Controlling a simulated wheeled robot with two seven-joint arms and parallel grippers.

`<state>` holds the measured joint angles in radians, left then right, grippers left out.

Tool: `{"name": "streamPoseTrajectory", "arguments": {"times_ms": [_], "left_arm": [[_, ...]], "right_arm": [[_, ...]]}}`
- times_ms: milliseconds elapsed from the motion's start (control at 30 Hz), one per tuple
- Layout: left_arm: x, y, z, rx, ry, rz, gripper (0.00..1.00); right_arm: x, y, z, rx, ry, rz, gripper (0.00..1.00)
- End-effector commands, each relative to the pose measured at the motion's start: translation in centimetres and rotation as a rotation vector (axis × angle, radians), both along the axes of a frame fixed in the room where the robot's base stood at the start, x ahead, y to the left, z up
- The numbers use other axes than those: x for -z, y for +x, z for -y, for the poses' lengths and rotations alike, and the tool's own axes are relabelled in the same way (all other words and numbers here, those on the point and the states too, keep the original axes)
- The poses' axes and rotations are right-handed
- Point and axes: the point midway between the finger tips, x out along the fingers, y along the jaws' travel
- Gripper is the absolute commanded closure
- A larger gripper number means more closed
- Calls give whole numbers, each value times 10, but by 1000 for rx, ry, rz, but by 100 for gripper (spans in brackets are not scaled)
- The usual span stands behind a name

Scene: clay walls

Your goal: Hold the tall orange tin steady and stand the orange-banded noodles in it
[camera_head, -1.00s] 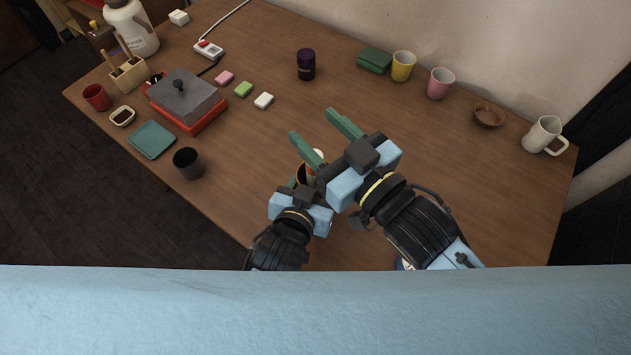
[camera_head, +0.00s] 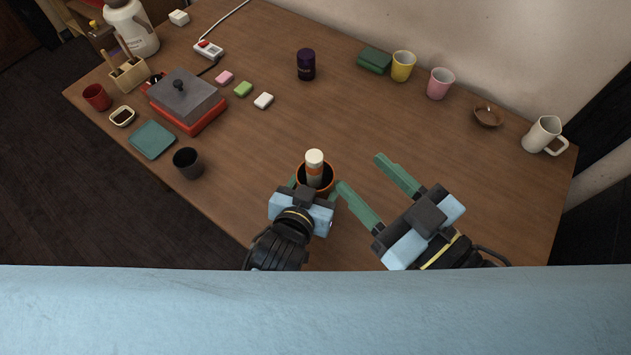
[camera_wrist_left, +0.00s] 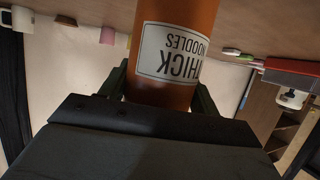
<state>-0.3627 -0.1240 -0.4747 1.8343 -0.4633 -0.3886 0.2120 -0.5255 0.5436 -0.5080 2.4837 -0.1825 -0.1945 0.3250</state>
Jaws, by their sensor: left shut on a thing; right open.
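The orange tin (camera_head: 329,187) stands on the table near its front edge, and its label reads "THICK NOODLES" in the left wrist view (camera_wrist_left: 172,95). My left gripper (camera_head: 309,186) is shut on the tin's side. The noodles (camera_head: 314,163), a pale-topped bundle with an orange band, stand inside the tin, close to upright, with their top above the rim. Their lower end is hidden in the tin. My right gripper (camera_head: 361,182) is open and empty, to the right of the tin and apart from the noodles.
A dark cup (camera_head: 187,163) stands left of the tin, near the front edge. A dark purple tin (camera_head: 306,64) stands farther back. A yellow cup (camera_head: 403,66), pink cup (camera_head: 440,84), brown bowl (camera_head: 488,116) and white mug (camera_head: 543,135) line the wall side. The middle table is clear.

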Motion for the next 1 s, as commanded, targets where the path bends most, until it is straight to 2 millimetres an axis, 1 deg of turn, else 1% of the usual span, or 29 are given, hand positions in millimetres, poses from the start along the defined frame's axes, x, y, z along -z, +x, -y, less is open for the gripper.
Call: {"name": "streamPoseTrajectory", "arguments": {"times_ms": [67,100,267,533,667,767,1000], "left_arm": [[0,0,0,0,0,0,61],[0,0,0,0,0,0,34],[0,0,0,0,0,0,13],[0,0,0,0,0,0,13],[-2,-8,-3,0,-1,-1,13],[-8,-21,-7,0,-1,-3,13],[-27,-65,-23,0,0,-3,13]], "right_arm": [[0,0,0,0,0,0,47],[0,0,0,0,0,0,47],[0,0,0,0,0,0,47],[0,0,0,0,1,-1,47],[0,0,0,0,1,-1,47],[0,0,0,0,1,-1,47],[0,0,0,0,1,-1,47]]}}
